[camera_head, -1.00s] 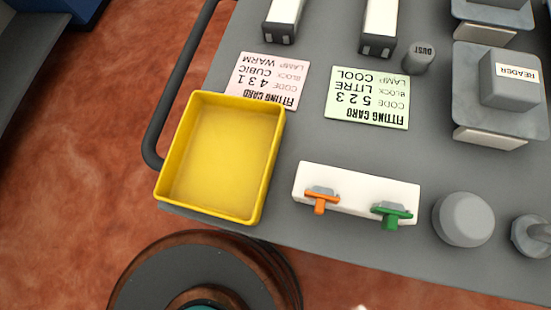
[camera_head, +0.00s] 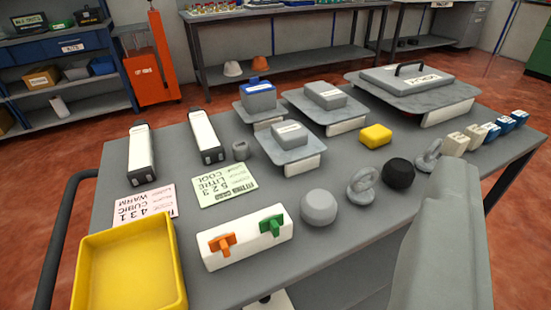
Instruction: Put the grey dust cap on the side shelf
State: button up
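My gripper's fingers do not show. A grey tapered shape at lower right looks like part of my arm.
A yellow tray (camera_head: 130,265) sits at the table's front left. The pink card (camera_head: 145,205), green card (camera_head: 224,184), lamp units (camera_head: 205,137) and white valve block (camera_head: 245,240) lie around it. An orange cabinet (camera_head: 150,65) stands beside the shelving. Red floor lies between.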

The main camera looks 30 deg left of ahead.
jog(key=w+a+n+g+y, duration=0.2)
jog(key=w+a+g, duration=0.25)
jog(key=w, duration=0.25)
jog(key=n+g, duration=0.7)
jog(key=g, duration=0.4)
send_over(240, 145)
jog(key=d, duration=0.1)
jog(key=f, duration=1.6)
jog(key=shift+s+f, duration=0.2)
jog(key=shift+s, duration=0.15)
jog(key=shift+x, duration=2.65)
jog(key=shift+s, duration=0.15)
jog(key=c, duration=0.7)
